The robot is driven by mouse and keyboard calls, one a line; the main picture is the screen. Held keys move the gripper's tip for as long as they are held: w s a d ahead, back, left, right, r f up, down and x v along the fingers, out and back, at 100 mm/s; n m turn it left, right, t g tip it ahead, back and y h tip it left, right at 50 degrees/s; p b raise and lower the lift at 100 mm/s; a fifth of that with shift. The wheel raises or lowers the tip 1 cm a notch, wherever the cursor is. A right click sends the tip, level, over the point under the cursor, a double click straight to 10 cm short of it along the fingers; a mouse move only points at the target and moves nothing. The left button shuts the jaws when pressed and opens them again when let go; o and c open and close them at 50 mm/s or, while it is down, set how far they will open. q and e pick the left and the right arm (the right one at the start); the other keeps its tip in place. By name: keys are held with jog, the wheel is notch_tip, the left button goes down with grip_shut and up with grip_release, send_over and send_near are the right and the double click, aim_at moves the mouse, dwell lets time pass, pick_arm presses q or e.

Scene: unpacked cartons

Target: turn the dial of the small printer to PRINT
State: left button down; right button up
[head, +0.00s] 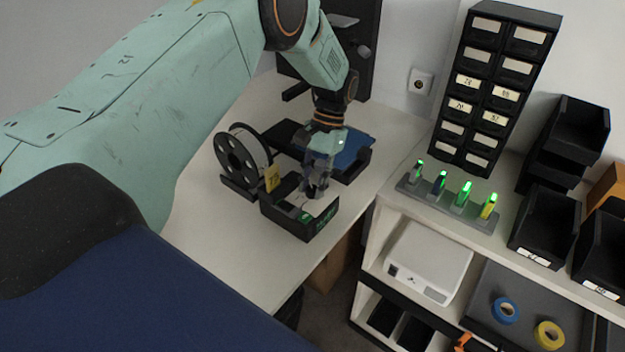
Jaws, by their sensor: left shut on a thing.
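The small printer (292,221) is a low black box near the front edge of the white table, with a pale top area and small green markings on its front. My left arm comes in from the left, and my left gripper (316,192) points down onto the top of the printer. Its fingers are closed together there, shut on the dial. The dial is mostly hidden by the fingers, so its pointer and the PRINT mark cannot be read. My right gripper is not in view.
A grey charging strip (458,211) with green-lit devices, a drawer cabinet (489,88) and black bins (545,226) are to the right.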

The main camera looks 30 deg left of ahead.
pick_arm(q)
jog(key=m, duration=0.1)
jog(key=m+y+p, duration=0.1)
jog(key=m, duration=0.2)
jog(key=shift+w+d+r+m+t+y, duration=0.1)
jog(key=shift+w+r+m+t+y, duration=0.1)
jog(key=shift+r+m+t+y, duration=0.15)
jog(key=m+y+p, duration=0.1)
jog(key=m, duration=0.1)
jog(key=m+t+p, duration=0.1)
jog(key=m, duration=0.2)
jog(key=shift+d+f+y, duration=0.1)
jog(key=shift+f+y, duration=0.1)
jog(key=shift+y, duration=0.15)
jog(key=c, duration=1.1)
grip_release()
jog(key=shift+s+d+f, duration=0.1)
jog(key=shift+o, duration=0.2)
jog(key=shift+s, duration=0.1)
